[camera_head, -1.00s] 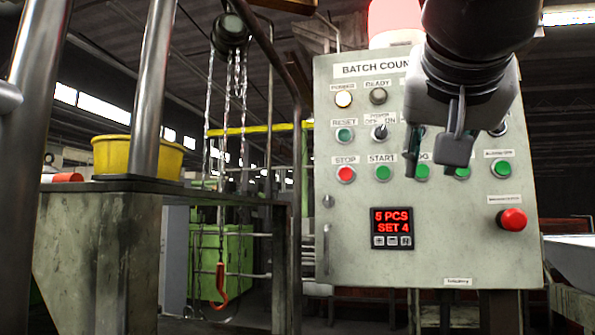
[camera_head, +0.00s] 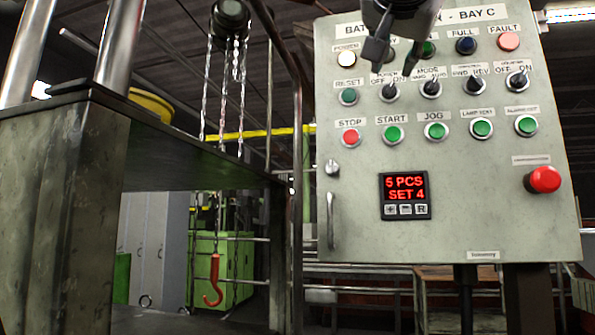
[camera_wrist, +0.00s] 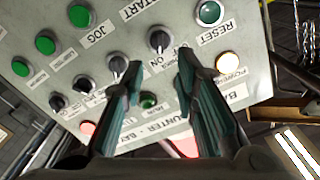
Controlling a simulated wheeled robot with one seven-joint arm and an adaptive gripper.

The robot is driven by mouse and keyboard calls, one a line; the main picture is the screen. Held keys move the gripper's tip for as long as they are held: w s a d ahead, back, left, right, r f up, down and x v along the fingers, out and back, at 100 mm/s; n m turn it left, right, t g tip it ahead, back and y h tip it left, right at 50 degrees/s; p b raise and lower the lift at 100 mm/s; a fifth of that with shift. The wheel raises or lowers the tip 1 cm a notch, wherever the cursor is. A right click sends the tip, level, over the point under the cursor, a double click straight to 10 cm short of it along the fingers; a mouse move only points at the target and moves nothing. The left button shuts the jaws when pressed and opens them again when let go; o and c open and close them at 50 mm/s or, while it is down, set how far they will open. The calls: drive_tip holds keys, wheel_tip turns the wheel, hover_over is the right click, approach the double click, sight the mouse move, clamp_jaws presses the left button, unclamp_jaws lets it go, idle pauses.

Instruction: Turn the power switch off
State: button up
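The power switch (camera_head: 389,91) is a black rotary knob in the middle row of the panel, labelled POWER OFF ON, between RESET and MODE. Its pointer seems tilted toward ON, but it is small. In the wrist view the switch (camera_wrist: 159,38) lies just beyond the fingertips, with ON legible beside it. My gripper (camera_head: 393,61) is open and empty, in front of the panel just above the switch. In the wrist view its two green-padded fingers (camera_wrist: 157,63) are apart, without visible contact with the knob. The POWER lamp (camera_head: 346,59) is lit.
The control panel (camera_head: 450,225) carries similar knobs close by: the MODE switch (camera_head: 431,88) is just right. The RESET button (camera_head: 348,96) is left, START (camera_head: 392,133) below. A red emergency button (camera_head: 543,179) is lower right. A metal table (camera_head: 50,180) stands left.

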sight(391, 84)
drive_tip(key=x, duration=0.6)
drive_tip(key=shift+w, duration=0.2)
clamp_jaws()
